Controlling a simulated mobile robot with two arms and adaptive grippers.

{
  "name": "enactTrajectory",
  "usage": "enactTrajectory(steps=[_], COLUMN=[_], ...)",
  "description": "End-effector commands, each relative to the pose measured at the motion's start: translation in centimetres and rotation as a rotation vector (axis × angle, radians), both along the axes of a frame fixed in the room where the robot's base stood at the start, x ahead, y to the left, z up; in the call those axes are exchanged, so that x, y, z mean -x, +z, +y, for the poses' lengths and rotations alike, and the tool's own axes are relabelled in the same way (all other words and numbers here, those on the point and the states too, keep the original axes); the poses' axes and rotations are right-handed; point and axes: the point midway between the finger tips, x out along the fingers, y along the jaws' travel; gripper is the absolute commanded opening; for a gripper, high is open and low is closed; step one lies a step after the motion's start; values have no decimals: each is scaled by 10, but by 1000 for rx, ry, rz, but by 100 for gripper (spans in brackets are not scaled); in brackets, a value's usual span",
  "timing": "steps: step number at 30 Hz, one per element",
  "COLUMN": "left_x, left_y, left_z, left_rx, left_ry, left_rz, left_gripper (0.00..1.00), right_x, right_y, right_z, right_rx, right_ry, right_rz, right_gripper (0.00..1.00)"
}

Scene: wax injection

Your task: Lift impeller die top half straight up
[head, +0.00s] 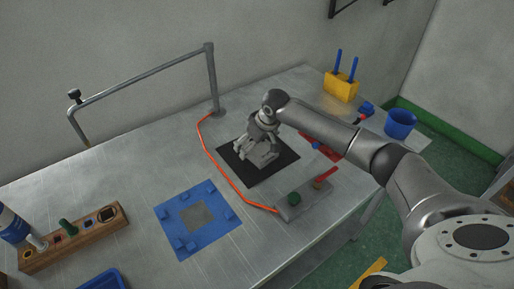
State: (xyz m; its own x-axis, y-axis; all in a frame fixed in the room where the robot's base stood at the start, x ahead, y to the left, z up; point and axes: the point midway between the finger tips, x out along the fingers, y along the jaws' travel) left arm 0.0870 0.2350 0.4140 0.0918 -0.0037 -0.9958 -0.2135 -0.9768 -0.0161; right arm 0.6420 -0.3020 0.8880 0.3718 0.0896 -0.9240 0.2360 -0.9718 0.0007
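The impeller die (260,158) shows as a small grey block on a black mat (240,175) in the middle of the table. My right gripper (262,143) comes down over it from above, with its fingers at the die. The gripper and wrist hide much of the die, and both are similar grey, so I cannot tell whether the fingers are closed on the top half or whether the halves are apart. My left gripper is not in view.
A blue fixture mat (168,222) lies left of the black mat. A grey control box (308,198) with an orange cable stands in front. A wooden rack (95,232) is at left, a metal post frame (211,75) behind. A yellow holder (341,87) and blue cup (400,123) are at right.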

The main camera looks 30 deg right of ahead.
Motion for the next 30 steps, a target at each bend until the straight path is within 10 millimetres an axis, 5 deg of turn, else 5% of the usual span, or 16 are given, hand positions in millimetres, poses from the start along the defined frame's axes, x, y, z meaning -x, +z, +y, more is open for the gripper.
enactTrajectory(steps=[18,30], left_x=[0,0], left_y=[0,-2], left_z=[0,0], left_rx=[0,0], left_ry=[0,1], left_rz=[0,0], left_gripper=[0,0], right_x=[0,-2], right_y=[1,8], right_z=[0,0], right_rx=[0,-2], right_ry=[-1,-1], right_rz=[0,-8], right_gripper=[24,22])
